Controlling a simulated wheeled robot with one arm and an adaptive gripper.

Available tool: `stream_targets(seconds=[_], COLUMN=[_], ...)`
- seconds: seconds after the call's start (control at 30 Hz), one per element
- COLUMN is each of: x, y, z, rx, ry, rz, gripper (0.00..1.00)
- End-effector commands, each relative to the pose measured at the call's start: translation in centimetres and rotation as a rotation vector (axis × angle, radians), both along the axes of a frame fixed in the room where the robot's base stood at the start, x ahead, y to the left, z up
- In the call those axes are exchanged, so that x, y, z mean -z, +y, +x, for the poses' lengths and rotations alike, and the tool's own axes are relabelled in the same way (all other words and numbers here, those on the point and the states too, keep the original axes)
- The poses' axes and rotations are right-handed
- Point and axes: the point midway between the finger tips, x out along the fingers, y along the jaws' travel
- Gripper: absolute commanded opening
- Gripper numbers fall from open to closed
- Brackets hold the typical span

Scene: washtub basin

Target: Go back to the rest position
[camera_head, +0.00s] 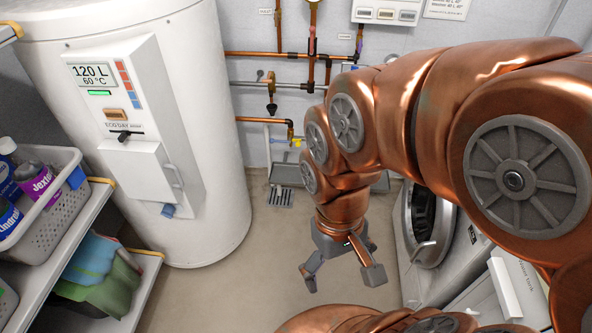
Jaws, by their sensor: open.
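My gripper (342,279) hangs at the end of my copper-coloured arm in the middle of the head view. It points down over the beige floor. Its two grey fingers are spread apart and nothing is between them. My arm reaches in from the right and hides part of the back wall and the area behind it.
A white water heater (215,130) stands at the left back. Shelves at the far left hold a grey basket (52,210) of bottles and folded cloths (100,275). A front-loading washing machine (420,270) stands at the right, partly hidden. The floor (230,295) between is clear.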

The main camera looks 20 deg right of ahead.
Motion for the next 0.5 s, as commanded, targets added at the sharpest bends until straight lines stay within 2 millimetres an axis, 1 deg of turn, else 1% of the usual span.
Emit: stream_targets(seconds=[0.07, 0.17, 0.27, 0.5], x=[0.0, -1.8, -3.7, -9.5], y=[0.0, 0.0, 0.0, 0.0], z=[0.0, 0.1, 0.1, 0.4], rx=[0.000, 0.000, 0.000, 0.001], ry=[0.000, -0.005, -0.011, -0.033], rz=[0.000, 0.001, 0.001, 0.001], gripper=[0.94, 0.94, 0.94, 0.94])
